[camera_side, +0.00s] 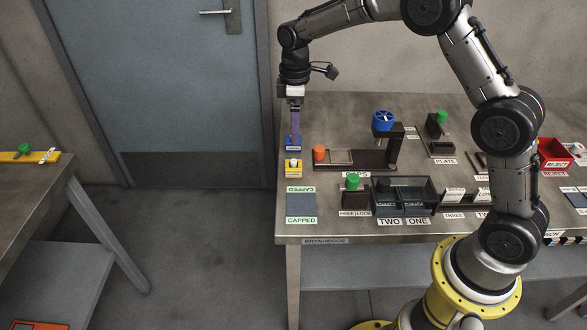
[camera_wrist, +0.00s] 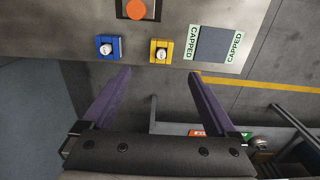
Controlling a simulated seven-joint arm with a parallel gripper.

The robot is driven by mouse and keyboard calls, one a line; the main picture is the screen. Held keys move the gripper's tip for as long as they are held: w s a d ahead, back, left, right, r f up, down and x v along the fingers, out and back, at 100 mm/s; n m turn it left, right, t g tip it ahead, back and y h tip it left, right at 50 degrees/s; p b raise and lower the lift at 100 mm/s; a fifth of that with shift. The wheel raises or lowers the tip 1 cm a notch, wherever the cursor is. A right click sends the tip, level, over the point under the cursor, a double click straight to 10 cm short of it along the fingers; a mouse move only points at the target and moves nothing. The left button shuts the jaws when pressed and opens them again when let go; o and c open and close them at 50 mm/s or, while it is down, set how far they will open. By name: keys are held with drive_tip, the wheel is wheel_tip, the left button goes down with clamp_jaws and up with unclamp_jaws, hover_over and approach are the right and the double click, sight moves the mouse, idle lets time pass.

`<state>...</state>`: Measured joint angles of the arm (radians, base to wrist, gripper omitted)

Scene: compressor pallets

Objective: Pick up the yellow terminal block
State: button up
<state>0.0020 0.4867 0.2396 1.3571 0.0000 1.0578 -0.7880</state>
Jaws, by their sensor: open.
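The yellow terminal block (camera_side: 293,169) sits at the left end of the workbench, with a pale round piece on top. It also shows in the wrist view (camera_wrist: 161,52), ahead of the space between my fingertips. A similar blue block (camera_side: 293,145) stands just behind it in the side view; in the wrist view it (camera_wrist: 109,47) lies left of the yellow one. My gripper (camera_side: 295,132) points down with purple fingers, appearing just above the blue block. In the wrist view my gripper (camera_wrist: 160,72) is open and empty, its fingers wide apart. Exact height above the blocks is unclear.
A dark pad labelled CAPPED (camera_side: 301,205) lies in front of the yellow block. An orange round button (camera_side: 319,152) and a press with a blue wheel (camera_side: 383,121) stand to the right. The bench's left edge (camera_side: 277,190) is close to the blocks.

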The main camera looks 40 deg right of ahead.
hover_over(293, 161)
drive_tip(key=f, duration=0.7)
drive_tip(key=shift+s+d, duration=0.1)
drive_tip(key=shift+d, duration=0.2)
drive_tip(key=shift+a+f, duration=0.15)
drive_tip(key=shift+f, duration=1.25)
drive_tip(key=shift+a+f, duration=0.1)
drive_tip(key=shift+f, duration=1.3)
drive_tip(key=c, duration=1.5)
drive_tip(key=shift+o, duration=0.2)
drive_tip(key=shift+r, duration=0.1)
